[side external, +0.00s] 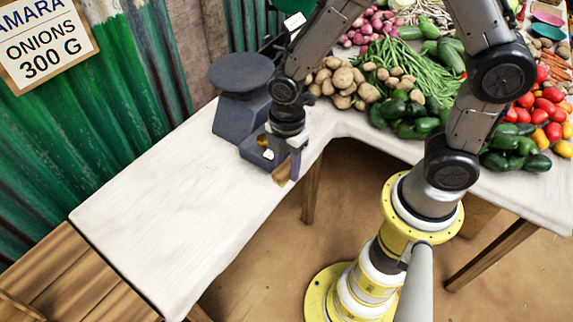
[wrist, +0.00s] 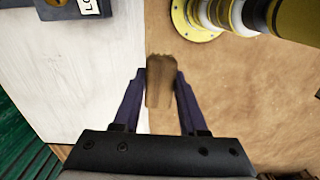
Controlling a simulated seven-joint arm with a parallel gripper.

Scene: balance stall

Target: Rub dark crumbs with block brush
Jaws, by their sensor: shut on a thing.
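My gripper (side external: 288,164) is shut on the block brush (side external: 282,171), a brown wooden block, at the inner edge of the white table (side external: 160,205), beside the dark scale. In the wrist view the brush (wrist: 159,88) sits between the two dark purple fingers (wrist: 157,76), its far end ragged. There it overlaps the line between the table top and the brown floor. I cannot tell whether it touches the table. I can make out no dark crumbs in either view.
A dark grey scale (side external: 240,80) stands just behind my gripper; its corner shows in the wrist view (wrist: 60,8). Potatoes (side external: 340,82), green beans (side external: 405,62) and other vegetables cover the back table. The table's left part is bare. A green corrugated wall (side external: 100,110) borders it.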

